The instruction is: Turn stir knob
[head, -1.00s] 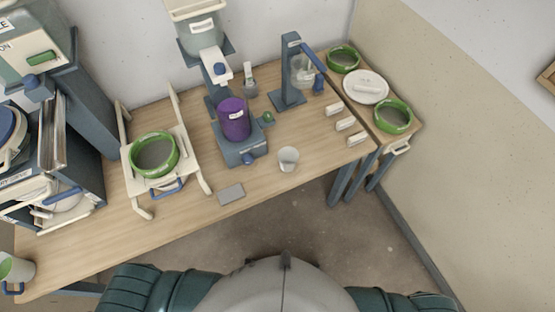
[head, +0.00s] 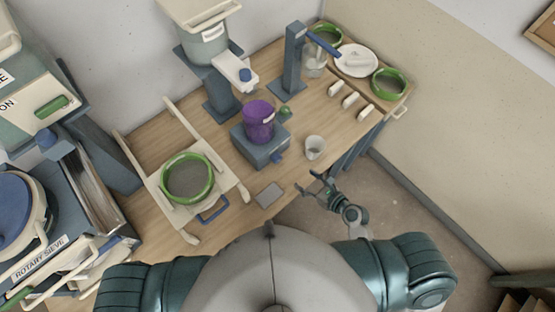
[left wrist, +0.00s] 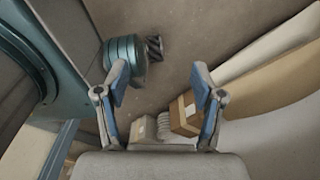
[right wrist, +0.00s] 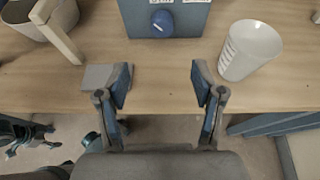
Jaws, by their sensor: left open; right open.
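The blue stir knob (right wrist: 162,20) with a pale mark sits on the front of the blue-grey stirrer base (right wrist: 190,22) in the right wrist view. In the head view the knob (head: 278,157) shows small at the base's front, below a purple bucket (head: 259,122). My right gripper (right wrist: 163,80) is open and empty, facing the table edge, apart from the knob. In the head view my right gripper (head: 316,187) is at the table's front edge. My left gripper (left wrist: 160,82) is open and empty above the floor; it is not seen in the head view.
A white cup (right wrist: 249,50) stands right of the knob. A grey flat plate (right wrist: 100,77) lies at the table's front edge. A cream frame with a green-rimmed sieve (head: 187,178) stands left. Bare wood lies before the base. Boxes (left wrist: 184,113) are below my left gripper.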

